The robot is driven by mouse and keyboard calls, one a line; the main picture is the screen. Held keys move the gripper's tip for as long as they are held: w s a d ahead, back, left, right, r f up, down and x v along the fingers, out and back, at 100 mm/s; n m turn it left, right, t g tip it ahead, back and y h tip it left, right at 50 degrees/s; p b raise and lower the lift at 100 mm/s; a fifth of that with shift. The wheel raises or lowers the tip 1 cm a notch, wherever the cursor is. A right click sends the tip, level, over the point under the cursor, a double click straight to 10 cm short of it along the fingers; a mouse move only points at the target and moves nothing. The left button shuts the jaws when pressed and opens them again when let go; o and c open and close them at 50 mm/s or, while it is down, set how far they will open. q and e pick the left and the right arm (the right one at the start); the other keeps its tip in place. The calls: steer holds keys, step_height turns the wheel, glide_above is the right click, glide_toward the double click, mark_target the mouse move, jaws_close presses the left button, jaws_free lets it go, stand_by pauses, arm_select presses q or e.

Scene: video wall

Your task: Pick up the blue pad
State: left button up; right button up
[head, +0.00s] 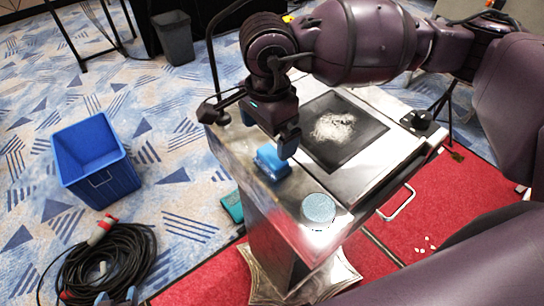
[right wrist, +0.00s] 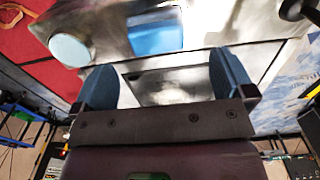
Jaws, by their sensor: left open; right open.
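The blue pad (head: 270,165) is a small blue block lying on the worn metal top of a cabinet, near its left edge. In the right wrist view the blue pad (right wrist: 155,36) lies beyond the fingertips, roughly between their lines. My right gripper (head: 269,127) is open and empty, just above and behind the pad; its two blue fingers also show in the right wrist view (right wrist: 164,78). One finger is close to the pad in the picture; contact cannot be told. Two blue tips at the bottom left edge look like my left gripper (head: 117,297), apart and mostly out of frame.
A light-blue round pad (head: 318,208) sits on the cabinet top (head: 285,203) nearer the front. A dark square panel (head: 345,132) with white material lies behind. A blue bin (head: 97,160), a coiled black cable (head: 105,258) and a grey bin (head: 174,38) stand on the floor.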

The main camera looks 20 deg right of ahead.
mark_target(272, 155)
steer(key=shift+f, duration=0.65)
steer(key=f, duration=0.3)
steer(key=f+p, duration=0.1)
steer(key=shift+s+d+f, duration=0.2)
steer(key=shift+d+f, duration=0.05)
steer(key=shift+d, duration=0.1)
steer(key=shift+f, duration=0.4)
steer(key=c, duration=0.8)
steer(key=shift+r, duration=0.15)
steer(key=shift+r, duration=0.3)
step_height(272, 155, up, 19)
steer(key=shift+r+b, duration=0.15)
steer(key=shift+b, duration=0.5)
